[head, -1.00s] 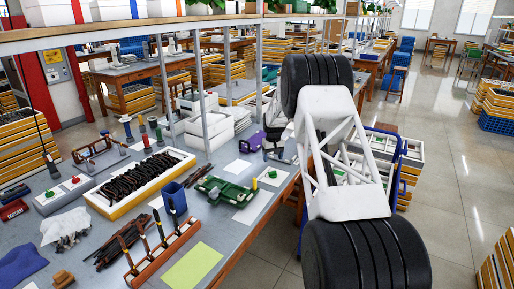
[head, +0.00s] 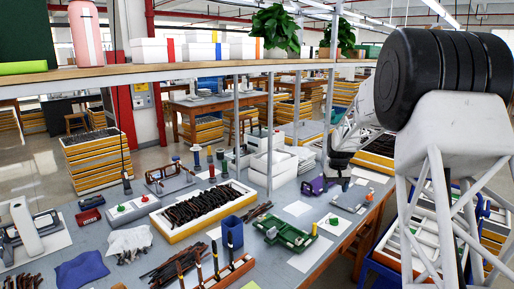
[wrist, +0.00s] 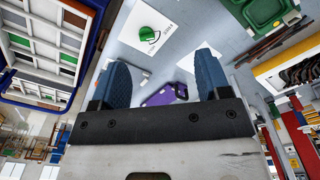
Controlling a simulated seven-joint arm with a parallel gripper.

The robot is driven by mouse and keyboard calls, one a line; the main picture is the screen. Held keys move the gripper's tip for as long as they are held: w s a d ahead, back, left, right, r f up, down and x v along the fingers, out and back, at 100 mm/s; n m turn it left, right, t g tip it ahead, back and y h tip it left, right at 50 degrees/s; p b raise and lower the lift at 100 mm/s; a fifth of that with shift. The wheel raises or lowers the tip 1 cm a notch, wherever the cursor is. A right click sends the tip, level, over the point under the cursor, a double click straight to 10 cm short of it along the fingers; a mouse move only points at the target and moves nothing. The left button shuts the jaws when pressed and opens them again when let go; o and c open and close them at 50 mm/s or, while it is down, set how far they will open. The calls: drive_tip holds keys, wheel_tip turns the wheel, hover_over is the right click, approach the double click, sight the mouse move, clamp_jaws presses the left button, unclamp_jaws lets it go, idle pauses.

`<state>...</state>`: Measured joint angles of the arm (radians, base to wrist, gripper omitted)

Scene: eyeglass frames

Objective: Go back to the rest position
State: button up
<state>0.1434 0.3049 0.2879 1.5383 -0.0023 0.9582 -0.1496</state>
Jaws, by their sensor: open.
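My gripper (wrist: 162,78) is open and empty in the wrist view, its two blue fingers spread wide above the bench. In the head view its dark end (head: 341,158) shows small, over the far right part of the bench, partly behind the shelf post and arm. A purple device (wrist: 165,93) lies beyond the fingers in the wrist view; it also shows in the head view (head: 318,185). A round green piece (wrist: 149,35) sits on a white card, apart from the fingers. No eyeglass frame is between the fingers.
A compartmented tray (wrist: 40,50) stands beside the bench.

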drive_tip(key=s+a+r, duration=0.3)
drive_tip(key=s+r, duration=0.2)
drive_tip(key=s, duration=0.5)
drive_tip(key=s+a+r+t, duration=0.1)
drive_tip(key=s+a+r, duration=0.1)
drive_tip(key=s+r, duration=0.5)
drive_tip(key=s+a+r, duration=0.2)
drive_tip(key=s+a, duration=0.1)
drive_tip(key=s, duration=0.9)
drive_tip(key=s+a+f, duration=0.1)
drive_tip(key=s+a, duration=0.1)
drive_tip(key=s, duration=1.3)
drive_tip(key=s+a+f+t, duration=0.1)
drive_tip(key=s+a+f, duration=0.1)
drive_tip(key=s, duration=1.3)
drive_tip(key=shift+a+f, duration=0.15)
drive_tip(key=shift+a, duration=0.05)
